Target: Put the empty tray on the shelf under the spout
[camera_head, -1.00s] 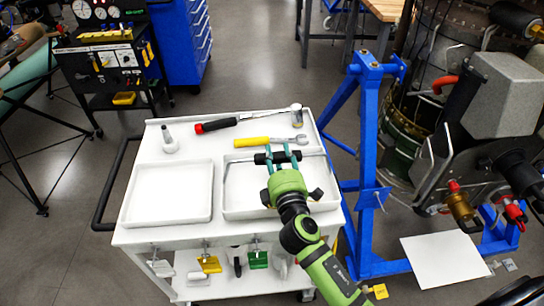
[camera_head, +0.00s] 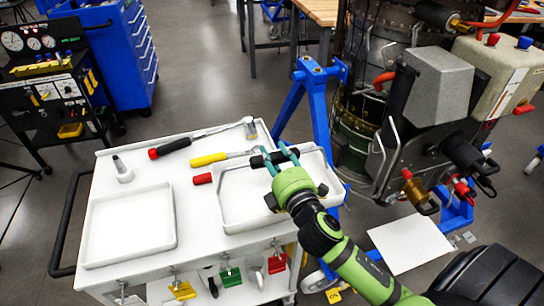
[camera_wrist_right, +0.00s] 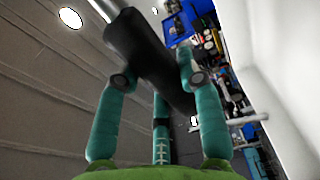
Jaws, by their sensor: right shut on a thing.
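A shallow white tray (camera_head: 235,222) with a wire bail and black grip (camera_head: 275,157) hangs from my right gripper (camera_head: 283,158). It looks empty and its right side reaches past the cart's edge. My right fingers are shut around the black grip, which also shows in the right wrist view (camera_wrist_right: 140,50). A second empty white tray (camera_head: 88,225) lies flat on the cart's left side. A brass spout-like fitting (camera_head: 420,190) sits on the machine at right, above a flat white plate (camera_head: 410,243), which may be the shelf. My left gripper is out of view.
A blue stand (camera_head: 318,110) rises between cart and machine. Coloured tags hang along the cart's front.

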